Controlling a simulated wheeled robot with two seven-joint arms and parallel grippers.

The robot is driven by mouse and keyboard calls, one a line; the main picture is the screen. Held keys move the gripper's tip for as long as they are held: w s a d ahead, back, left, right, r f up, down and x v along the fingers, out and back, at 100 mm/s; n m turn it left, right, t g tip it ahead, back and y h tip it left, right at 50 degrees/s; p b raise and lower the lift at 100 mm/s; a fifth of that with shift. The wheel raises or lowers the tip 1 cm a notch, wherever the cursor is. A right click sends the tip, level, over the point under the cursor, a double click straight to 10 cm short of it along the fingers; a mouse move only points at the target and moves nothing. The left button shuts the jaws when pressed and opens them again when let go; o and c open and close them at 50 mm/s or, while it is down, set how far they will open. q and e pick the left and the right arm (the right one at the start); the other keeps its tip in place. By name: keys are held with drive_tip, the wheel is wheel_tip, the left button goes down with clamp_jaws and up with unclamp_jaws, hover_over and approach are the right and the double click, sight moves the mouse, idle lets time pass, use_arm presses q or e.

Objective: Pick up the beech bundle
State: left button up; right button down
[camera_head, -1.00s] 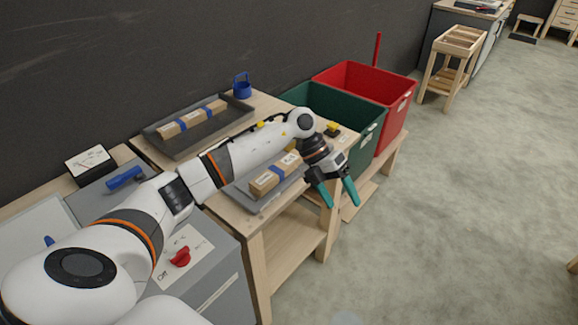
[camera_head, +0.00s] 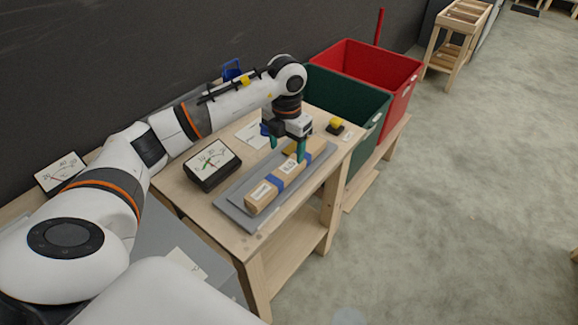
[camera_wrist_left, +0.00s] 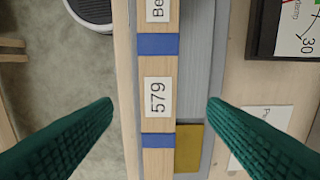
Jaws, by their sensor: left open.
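The beech bundle (camera_head: 284,176), a long pale wood block with blue bands and white labels, lies on a grey flat tray (camera_head: 236,207) on the wooden bench. In the left wrist view the bundle (camera_wrist_left: 157,65) runs top to bottom, with labels "Be…" and "579". My left gripper (camera_head: 287,152) points down over the bundle's far half, open and empty. In the wrist view its green fingers (camera_wrist_left: 160,107) stand on either side of the bundle, apart from it in the picture. Their exact height above it is unclear. My right gripper is not in view.
A dial gauge (camera_head: 212,163) stands left of the tray. A brass-coloured plate (camera_wrist_left: 188,147) lies beside the bundle. A yellow-topped button (camera_head: 336,124), a green bin (camera_head: 345,100) and a red bin (camera_head: 370,70) are beyond. Open floor lies right.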

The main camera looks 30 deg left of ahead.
sight(289, 166)
use_arm(q)
drive_tip(key=f, duration=0.1)
drive_tip(key=f+p, duration=0.1)
drive_tip(key=f, duration=0.1)
drive_tip(key=shift+w+d+f+p, duration=0.1)
drive_tip(key=shift+w+f+p, duration=0.15)
drive_tip(key=shift+f+p, duration=0.1)
wheel_tip(289, 166, down, 2)
drive_tip(key=shift+f, duration=0.3)
drive_tip(key=shift+c, duration=0.9)
drive_tip(key=shift+w, duration=0.1)
drive_tip(key=c, duration=1.2)
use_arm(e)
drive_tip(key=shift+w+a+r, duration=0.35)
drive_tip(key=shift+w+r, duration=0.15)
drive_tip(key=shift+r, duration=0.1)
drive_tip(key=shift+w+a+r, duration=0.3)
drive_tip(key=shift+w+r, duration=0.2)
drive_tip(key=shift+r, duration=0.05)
